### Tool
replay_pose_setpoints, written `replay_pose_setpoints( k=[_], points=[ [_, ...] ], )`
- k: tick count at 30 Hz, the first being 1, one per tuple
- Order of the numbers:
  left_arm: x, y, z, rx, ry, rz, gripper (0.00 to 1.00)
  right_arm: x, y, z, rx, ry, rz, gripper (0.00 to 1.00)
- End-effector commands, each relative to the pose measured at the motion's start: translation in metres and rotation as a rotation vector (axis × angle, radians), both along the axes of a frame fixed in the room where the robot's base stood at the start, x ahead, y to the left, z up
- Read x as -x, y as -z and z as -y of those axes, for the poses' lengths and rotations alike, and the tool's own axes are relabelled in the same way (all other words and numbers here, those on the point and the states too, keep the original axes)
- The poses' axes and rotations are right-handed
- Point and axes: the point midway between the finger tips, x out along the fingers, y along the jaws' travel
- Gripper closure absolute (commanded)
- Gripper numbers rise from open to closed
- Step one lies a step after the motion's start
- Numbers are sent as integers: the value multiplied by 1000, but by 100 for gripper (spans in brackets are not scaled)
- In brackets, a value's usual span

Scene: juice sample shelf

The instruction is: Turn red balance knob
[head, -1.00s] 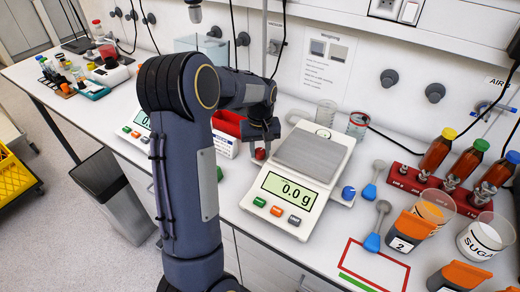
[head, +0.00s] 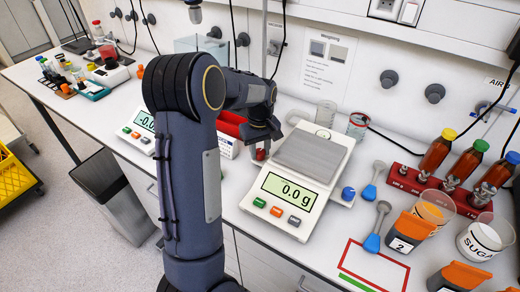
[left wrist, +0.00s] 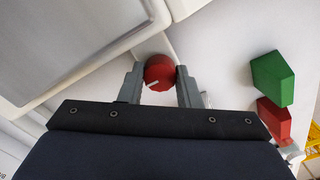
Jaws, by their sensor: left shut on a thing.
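The red knob (left wrist: 159,72) is round, with a white pointer line aimed to the lower left in the left wrist view. My left gripper (left wrist: 160,85) has a finger on each side of it and is shut on it. In the head view the red knob (head: 261,154) shows just under the left gripper (head: 261,143), left of the near balance. That balance (head: 298,185) has a grey pan, reads 0.0 g and has a blue knob (head: 348,193) at its right. Another balance (head: 137,132) is partly hidden behind my arm. My right gripper is not in view.
A red bin (head: 232,124) stands behind my forearm. A green block (left wrist: 272,78) and a red block (left wrist: 274,121) lie right of the gripper. Bottles in a red rack (head: 408,182), scoops and cups fill the bench's right side.

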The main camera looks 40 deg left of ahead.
Motion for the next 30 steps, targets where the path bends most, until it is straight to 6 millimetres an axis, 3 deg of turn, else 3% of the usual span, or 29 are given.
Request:
replay_pose_setpoints(
  k=[1, 2, 4, 14, 24, 30],
  points=[
    [-1, -1, -1, -2, 0, 5, 92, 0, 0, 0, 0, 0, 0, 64],
    [-1, -1, -1, -2, 0, 5, 67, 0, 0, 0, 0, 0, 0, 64],
    [-1, -1, -1, -2, 0, 5, 61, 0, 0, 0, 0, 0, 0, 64],
    [-1, -6, 0, -1, 1, 4, 61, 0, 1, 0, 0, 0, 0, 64],
    [-1, -59, -1, -2, 0, 7, 61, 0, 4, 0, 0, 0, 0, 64],
    [-1, -77, 0, -2, 0, 5, 61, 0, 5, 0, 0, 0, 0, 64]
  ],
)
